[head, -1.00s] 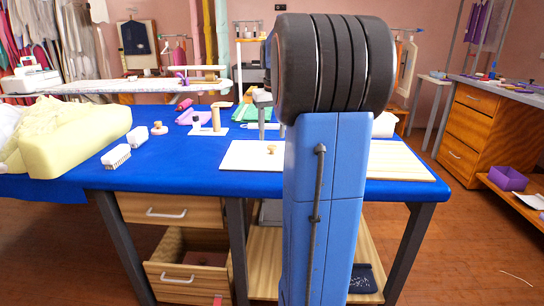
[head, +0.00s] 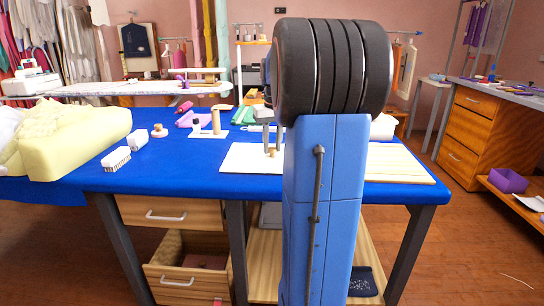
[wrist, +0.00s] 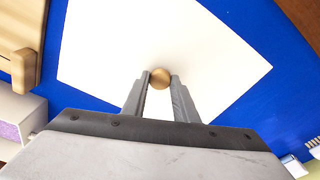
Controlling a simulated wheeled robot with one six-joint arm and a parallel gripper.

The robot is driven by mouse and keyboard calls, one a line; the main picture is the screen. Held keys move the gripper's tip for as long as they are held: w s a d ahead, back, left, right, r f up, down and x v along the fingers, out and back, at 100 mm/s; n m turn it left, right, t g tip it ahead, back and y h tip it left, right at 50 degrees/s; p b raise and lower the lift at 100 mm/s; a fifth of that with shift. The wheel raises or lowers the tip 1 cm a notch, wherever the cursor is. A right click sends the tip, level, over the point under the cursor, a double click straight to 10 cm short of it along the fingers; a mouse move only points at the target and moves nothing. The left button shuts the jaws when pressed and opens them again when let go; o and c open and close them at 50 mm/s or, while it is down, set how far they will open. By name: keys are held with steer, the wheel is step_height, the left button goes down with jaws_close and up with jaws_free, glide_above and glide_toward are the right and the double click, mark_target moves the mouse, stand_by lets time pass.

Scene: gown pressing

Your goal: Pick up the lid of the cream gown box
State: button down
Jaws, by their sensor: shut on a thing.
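The lid (head: 240,160) is a flat, pale cream panel with a small round wooden knob (head: 272,152), at the front middle of the blue table in the head view. In the wrist view the lid (wrist: 150,35) spreads out below my gripper, with its knob (wrist: 160,79) between the fingertips. My gripper (wrist: 161,84) is shut on the knob. In the head view my gripper (head: 273,147) reaches down to the knob from above. The lid looks flat at table level; I cannot tell whether it is lifted. My arm hides its right part.
A striped wooden board (head: 400,162) lies on the blue table (head: 180,165) to the right of my arm. A white brush (head: 116,159) and yellow padded form (head: 65,145) are on the left. A wooden post on a white base (head: 215,122) stands behind the lid.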

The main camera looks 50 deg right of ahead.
mark_target(273, 149)
step_height(273, 149, up, 10)
stand_by(0.6)
steer(key=c, duration=2)
jaws_free()
steer(key=c, duration=0.5)
steer(key=shift+s+d, duration=0.1)
